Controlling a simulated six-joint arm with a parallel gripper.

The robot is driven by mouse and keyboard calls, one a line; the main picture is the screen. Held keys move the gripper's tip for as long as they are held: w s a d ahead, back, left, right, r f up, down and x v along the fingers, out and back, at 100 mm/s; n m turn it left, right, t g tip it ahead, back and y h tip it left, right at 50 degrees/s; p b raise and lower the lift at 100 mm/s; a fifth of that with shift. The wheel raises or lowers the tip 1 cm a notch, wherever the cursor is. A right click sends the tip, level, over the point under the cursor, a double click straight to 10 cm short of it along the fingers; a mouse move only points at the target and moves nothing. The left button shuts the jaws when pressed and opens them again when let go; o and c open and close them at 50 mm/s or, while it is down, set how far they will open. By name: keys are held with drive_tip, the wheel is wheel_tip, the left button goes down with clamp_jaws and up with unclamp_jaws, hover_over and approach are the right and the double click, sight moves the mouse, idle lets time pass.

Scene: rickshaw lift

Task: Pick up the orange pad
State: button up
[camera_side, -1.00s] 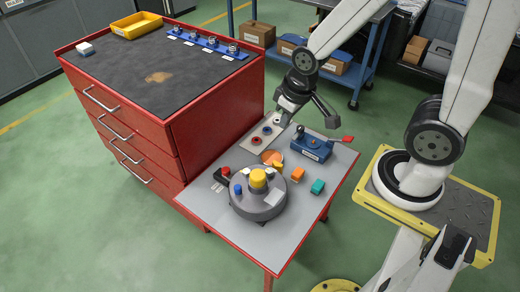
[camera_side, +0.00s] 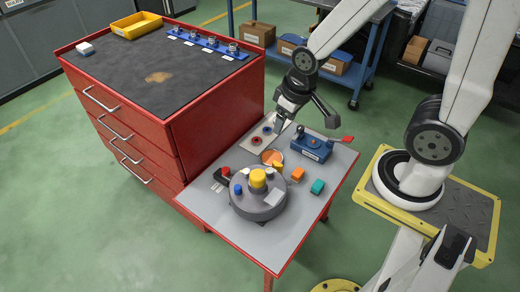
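My gripper (camera_side: 279,126) points down over the back edge of the small grey-topped table, above a pale plate (camera_side: 257,141) with dark round fittings. Its fingers are small and dark here, and I cannot tell whether they are open or shut. A round orange piece (camera_side: 271,157) with a pale rim lies below and slightly left of the gripper, behind a grey round drum. An orange block (camera_side: 298,174) sits farther right, apart from the gripper. I cannot tell for sure which of these two is the orange pad.
The grey drum (camera_side: 247,205) with a yellow knob (camera_side: 258,179) fills the table's middle. A blue fixture (camera_side: 312,148) with a red-ended lever stands right of the gripper. A teal block (camera_side: 317,187) is near the right edge. A tall red cabinet (camera_side: 215,120) stands left. The table's front is clear.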

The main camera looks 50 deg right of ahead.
drive_tip(key=shift+o, duration=0.8)
drive_tip(key=w+d+f+m, duration=0.5)
drive_tip(key=w+f, duration=0.1)
drive_tip(key=f, duration=0.1)
drive_tip(key=m+g, duration=0.3)
drive_tip(key=m, duration=1)
hover_over(299, 173)
drive_tip(key=f, duration=2.7)
drive_tip(key=shift+w, duration=0.2)
drive_tip(key=shift+s+f, duration=0.15)
drive_tip(key=shift+f, duration=0.2)
